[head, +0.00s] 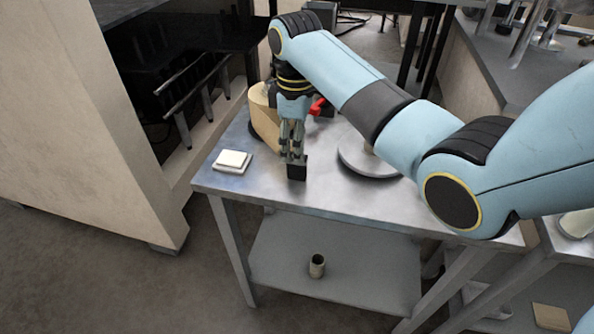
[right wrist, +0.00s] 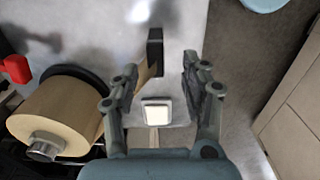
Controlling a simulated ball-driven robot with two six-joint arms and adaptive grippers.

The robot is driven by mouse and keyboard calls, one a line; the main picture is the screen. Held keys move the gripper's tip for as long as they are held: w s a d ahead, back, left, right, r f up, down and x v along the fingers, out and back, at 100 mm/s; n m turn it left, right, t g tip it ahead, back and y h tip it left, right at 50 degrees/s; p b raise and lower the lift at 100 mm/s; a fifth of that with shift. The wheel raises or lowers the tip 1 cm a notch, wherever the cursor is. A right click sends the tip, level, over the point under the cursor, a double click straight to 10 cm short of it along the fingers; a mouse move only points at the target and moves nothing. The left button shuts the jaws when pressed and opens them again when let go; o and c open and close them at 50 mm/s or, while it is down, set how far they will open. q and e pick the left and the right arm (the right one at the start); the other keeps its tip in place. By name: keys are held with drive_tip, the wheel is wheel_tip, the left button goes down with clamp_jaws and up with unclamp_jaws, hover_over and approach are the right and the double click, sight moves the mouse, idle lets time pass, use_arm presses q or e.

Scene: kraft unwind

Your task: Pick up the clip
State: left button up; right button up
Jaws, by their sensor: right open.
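A small black block (head: 297,170), which may be the clip, stands near the front edge of the metal table, at the lower end of my right gripper. In the right wrist view the black block (right wrist: 155,48) lies ahead, at the edge of a strip of brown paper and just beyond the space between the fingers. My right gripper (head: 293,157) points down over the table. In the right wrist view the gripper (right wrist: 158,72) is open, with nothing between its fingertips. I cannot tell whether a finger touches the block. My left gripper is not in view.
A kraft paper roll (right wrist: 58,117) on a spindle sits beside the gripper, with a red part (right wrist: 16,69) near it. White square pads (head: 232,160) lie at the table's left. A round grey disc (head: 365,163) is partly behind my arm. A small cup (head: 317,266) stands on the lower shelf.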

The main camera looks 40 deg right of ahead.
sight(297, 178)
drive_tip(key=f, duration=0.6)
drive_tip(key=shift+w+d+f, duration=0.15)
drive_tip(key=shift+d+f, duration=0.05)
drive_tip(key=shift+f, duration=0.05)
clamp_jaws()
